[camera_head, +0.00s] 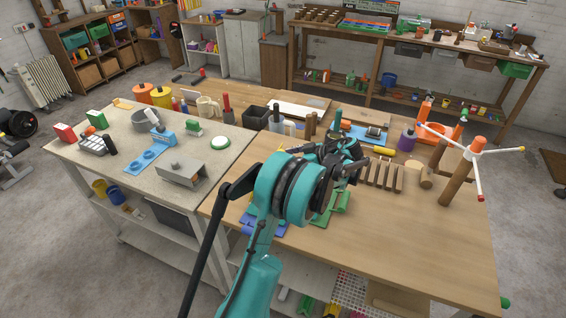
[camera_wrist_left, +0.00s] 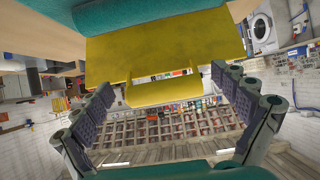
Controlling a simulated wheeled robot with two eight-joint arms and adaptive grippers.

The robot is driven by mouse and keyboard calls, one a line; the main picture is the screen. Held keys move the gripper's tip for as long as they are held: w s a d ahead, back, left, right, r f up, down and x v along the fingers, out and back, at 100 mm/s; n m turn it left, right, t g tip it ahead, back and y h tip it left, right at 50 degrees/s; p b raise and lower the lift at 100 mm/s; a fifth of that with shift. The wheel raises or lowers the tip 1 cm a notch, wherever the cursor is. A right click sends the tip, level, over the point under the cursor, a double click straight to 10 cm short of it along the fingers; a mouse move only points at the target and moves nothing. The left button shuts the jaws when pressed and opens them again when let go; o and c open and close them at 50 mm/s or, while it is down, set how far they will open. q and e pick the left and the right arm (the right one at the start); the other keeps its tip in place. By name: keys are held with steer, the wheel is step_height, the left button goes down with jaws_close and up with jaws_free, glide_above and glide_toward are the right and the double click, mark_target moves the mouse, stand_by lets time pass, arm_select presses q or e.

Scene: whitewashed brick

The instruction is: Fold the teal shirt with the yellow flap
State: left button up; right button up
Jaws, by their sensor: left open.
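In the left wrist view, a teal surface (camera_wrist_left: 150,14) that looks like the shirt crosses the top edge. The yellow flap (camera_wrist_left: 165,54) extends below it, with a narrower yellow section at its lower edge. My left gripper (camera_wrist_left: 165,108) is open, its dark padded fingers spread to either side of the flap's lower part. I see no clear contact between them. In the head view, my teal left arm reaches over the wooden table, with the left gripper (camera_head: 345,158) above it. The arm hides the area beneath, and I cannot make out the shirt there. My right gripper is not in view.
The wooden table (camera_head: 430,240) is bare at its front right. A slotted wooden block (camera_head: 381,175) and a peg stand (camera_head: 459,180) are right of my gripper. Green parts (camera_head: 335,207) lie beside the arm. A grey worktable (camera_head: 85,170) with tools adjoins left.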

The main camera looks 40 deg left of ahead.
arm_select(q)
steer(key=shift+r, duration=0.15)
steer(key=v, duration=1.2)
steer(key=shift+s, duration=0.1)
